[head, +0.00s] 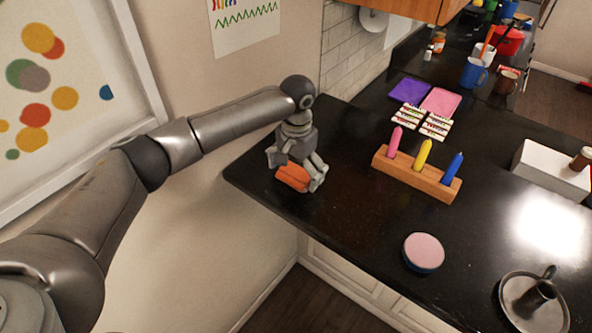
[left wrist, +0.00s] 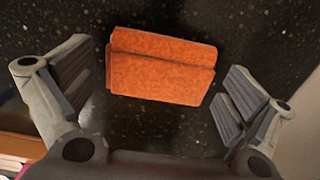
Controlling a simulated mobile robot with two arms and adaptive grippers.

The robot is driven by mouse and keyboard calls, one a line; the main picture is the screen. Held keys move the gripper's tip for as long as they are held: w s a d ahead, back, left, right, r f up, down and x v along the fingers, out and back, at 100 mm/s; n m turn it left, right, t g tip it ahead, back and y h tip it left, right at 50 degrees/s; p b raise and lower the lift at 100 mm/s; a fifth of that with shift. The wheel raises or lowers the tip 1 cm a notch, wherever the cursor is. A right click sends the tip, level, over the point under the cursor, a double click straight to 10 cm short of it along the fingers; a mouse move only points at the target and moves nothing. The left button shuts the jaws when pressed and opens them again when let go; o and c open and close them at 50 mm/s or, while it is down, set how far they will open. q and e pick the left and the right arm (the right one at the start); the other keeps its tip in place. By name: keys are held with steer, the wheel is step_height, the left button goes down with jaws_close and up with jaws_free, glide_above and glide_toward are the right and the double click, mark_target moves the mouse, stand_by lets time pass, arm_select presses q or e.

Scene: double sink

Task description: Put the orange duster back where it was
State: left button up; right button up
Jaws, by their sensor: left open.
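The orange duster (head: 292,177) lies on the black counter near its left corner. My left gripper (head: 296,180) is directly over it, pointing down, with its fingers apart on either side. In the left wrist view the orange duster (left wrist: 162,67) lies flat between and slightly beyond the open fingers of the left gripper (left wrist: 160,95). Dark counter shows between the duster and each finger, so neither finger appears to touch it. My right gripper is in neither view.
A wooden holder (head: 415,178) with pink, yellow and blue pieces stands right of the duster. A round pink-topped container (head: 424,252) is near the front edge, with a dark candle holder (head: 535,300) farther right. Purple (head: 409,90) and pink (head: 441,102) sheets lie behind.

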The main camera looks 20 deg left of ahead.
mark_target(297, 173)
arm_select(q)
steer(key=shift+w+r+b, duration=0.1)
steer(key=shift+r+b, duration=0.3)
steer(key=shift+r, duration=0.2)
step_height(297, 173, up, 11)
steer(key=b, duration=0.3)
steer(key=shift+b, duration=0.4)
steer(key=shift+d, duration=0.1)
